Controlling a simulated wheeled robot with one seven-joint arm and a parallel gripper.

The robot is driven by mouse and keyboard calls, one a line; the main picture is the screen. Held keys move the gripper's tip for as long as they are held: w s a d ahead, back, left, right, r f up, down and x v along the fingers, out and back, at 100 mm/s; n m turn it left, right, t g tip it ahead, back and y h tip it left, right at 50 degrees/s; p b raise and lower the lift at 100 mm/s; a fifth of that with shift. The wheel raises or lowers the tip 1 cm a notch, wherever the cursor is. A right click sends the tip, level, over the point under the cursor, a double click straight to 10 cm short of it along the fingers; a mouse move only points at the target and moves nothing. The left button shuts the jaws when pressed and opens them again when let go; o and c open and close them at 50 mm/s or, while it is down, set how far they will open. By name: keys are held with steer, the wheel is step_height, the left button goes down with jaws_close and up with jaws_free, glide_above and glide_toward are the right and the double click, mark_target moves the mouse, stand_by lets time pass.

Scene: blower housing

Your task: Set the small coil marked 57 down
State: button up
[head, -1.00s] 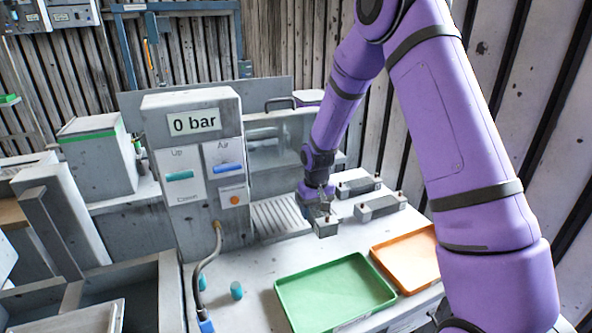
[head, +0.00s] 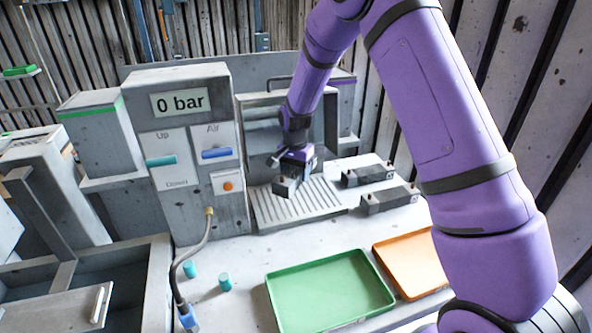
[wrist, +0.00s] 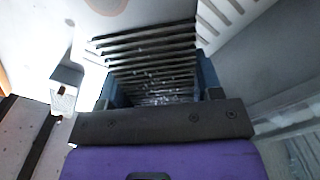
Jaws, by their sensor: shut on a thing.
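My gripper (head: 292,170) is shut on a small grey coil (head: 285,188) and holds it over the left part of the slatted grate (head: 318,210), beside the gauge panel. In the wrist view the coil's dark fins (wrist: 150,58) show between my gripper's blue fingers (wrist: 160,88). No number can be read on the coil. I cannot tell whether its underside touches the grate. Part of the grate's slots also shows at the top right of the wrist view (wrist: 222,14).
Two grey blocks (head: 367,175) (head: 389,200) lie right of the grate. A green tray (head: 330,290) and an orange tray (head: 408,262) are in front. A panel reading "0 bar" (head: 185,150), a hose (head: 195,250) and two teal cylinders (head: 190,269) (head: 225,283) are at left.

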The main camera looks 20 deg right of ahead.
mark_target(295, 197)
steer(key=shift+f, duration=2.95)
steer(key=shift+f, duration=0.55)
steer(key=o, duration=1.4)
steer(key=shift+r, duration=3.75)
